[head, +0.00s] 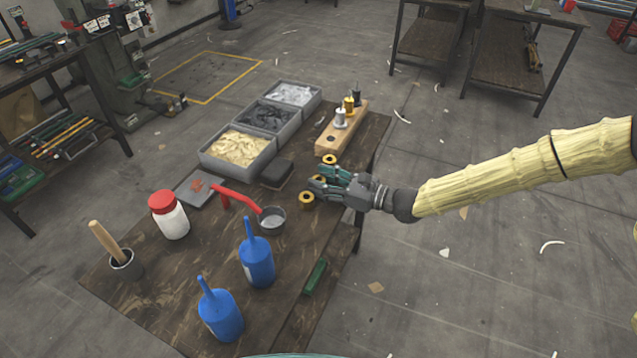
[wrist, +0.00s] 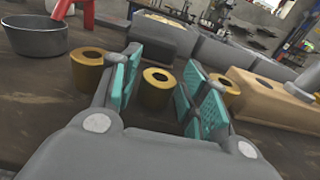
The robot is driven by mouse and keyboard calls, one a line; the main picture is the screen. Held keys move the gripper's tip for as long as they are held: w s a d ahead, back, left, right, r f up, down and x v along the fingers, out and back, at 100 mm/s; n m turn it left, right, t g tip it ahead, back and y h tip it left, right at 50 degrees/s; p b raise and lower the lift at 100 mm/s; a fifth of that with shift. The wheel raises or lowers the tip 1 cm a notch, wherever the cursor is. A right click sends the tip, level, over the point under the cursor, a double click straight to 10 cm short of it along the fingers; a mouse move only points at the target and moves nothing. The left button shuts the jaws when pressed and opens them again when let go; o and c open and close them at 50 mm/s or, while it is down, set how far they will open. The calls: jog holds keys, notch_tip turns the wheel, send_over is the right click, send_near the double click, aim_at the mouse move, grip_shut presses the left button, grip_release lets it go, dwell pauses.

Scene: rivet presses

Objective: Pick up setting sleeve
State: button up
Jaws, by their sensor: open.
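Several short brass-coloured sleeves with dark bores stand upright on the dark wooden table around my gripper. In the wrist view one sleeve (wrist: 156,92) stands between the two teal finger pads of my gripper (wrist: 160,78), with a gap on each side. A second sleeve (wrist: 87,70) stands outside the left pad and a third sleeve (wrist: 229,92) is partly hidden behind the right pad. In the head view my gripper (head: 318,181) is open low over the table, with a sleeve (head: 307,198) in front and another sleeve (head: 329,159) behind; the middle one is hidden there by the fingers.
A wooden block (head: 326,139) with grey, yellow and black pieces stands behind the gripper. Grey bins (head: 262,158), a black pad (head: 277,173) and a metal cup (head: 272,221) are to the left. Blue bottles (head: 257,262) and a red-lidded jar (head: 169,216) stand nearer the front.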

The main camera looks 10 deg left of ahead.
jog(key=c, duration=0.9)
